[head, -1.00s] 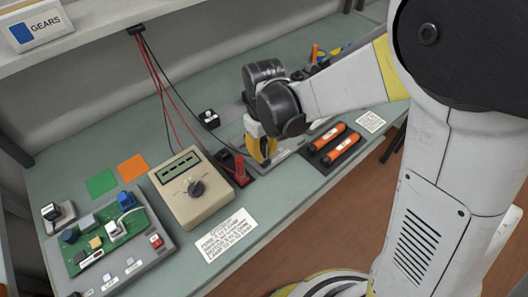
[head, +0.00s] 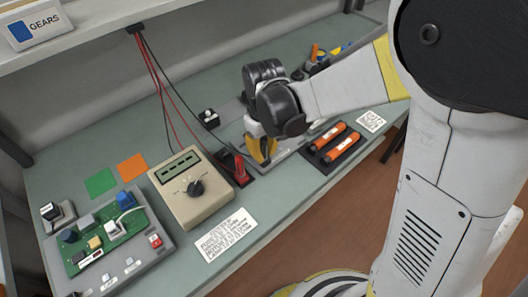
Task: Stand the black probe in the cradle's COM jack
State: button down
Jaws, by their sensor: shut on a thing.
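The red probe (head: 240,168) stands upright in the dark cradle (head: 246,181), just right of the beige meter (head: 190,190). My gripper (head: 264,158) points down just right of the red probe, low over the bench, its yellow-sided fingers shut. A black lead (head: 184,118) runs from the shelf hook down towards the gripper and cradle. The black probe itself is hidden by the fingers, and only the lead suggests it is in their grip. The COM jack cannot be made out, so I cannot tell whether the probe tip is in it.
A black tray (head: 331,164) with two orange cylinders lies right of the gripper. A green circuit board (head: 98,235) sits at the left. A printed card (head: 228,234) lies in front of the meter. The shelf (head: 105,32) overhangs the back.

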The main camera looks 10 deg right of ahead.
jog(key=c, duration=1.3)
grip_release()
notch_tip(320, 180, up, 12)
jog(key=s+d+r+m+t, duration=0.2)
jog(key=s+d+m+t, duration=0.4)
jog(key=s+d, duration=0.4)
jog(key=d+t, duration=0.1)
jog(key=d, duration=0.2)
jog(key=shift+s+d+r+m, duration=0.25)
jog(key=shift+s+r+m, duration=0.05)
jog(key=shift+s+m, duration=0.1)
